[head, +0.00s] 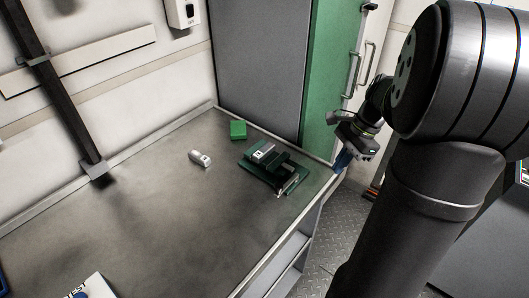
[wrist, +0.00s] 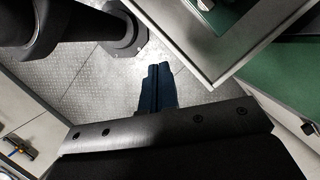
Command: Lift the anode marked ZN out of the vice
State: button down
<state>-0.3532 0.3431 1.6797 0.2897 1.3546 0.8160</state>
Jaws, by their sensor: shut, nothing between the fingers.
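The green vice (head: 280,177) stands on the bench near its right corner. A pale grey block with a small dark-and-white mark, likely the anode (head: 263,152), sits at the vice's upper left side; the lettering is too small to read. My gripper (head: 342,160) hangs to the right of the vice, past the bench's right edge and apart from it. In the wrist view its dark blue fingers (wrist: 158,88) are together over the floor, with nothing between them.
A green box (head: 238,130) lies behind the vice, and a small white object (head: 200,158) lies to its left. The bench (head: 130,220) is mostly clear at middle and left. A green cabinet side (head: 330,75) rises behind the gripper. The bench has a raised rim.

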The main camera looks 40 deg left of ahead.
jog(key=c, duration=2.1)
grip_release()
jog(key=o, duration=2.1)
notch_tip(320, 180, up, 11)
jog(key=n+t+h, duration=0.2)
jog(key=n+t, duration=0.2)
jog(key=n, duration=2)
send_over(264, 149)
jog(key=f, duration=1.1)
jog(key=shift+s+f, duration=0.15)
jog(key=shift+s, duration=0.05)
jog(key=shift+w+f, duration=0.2)
jog(key=shift+f, duration=2.7)
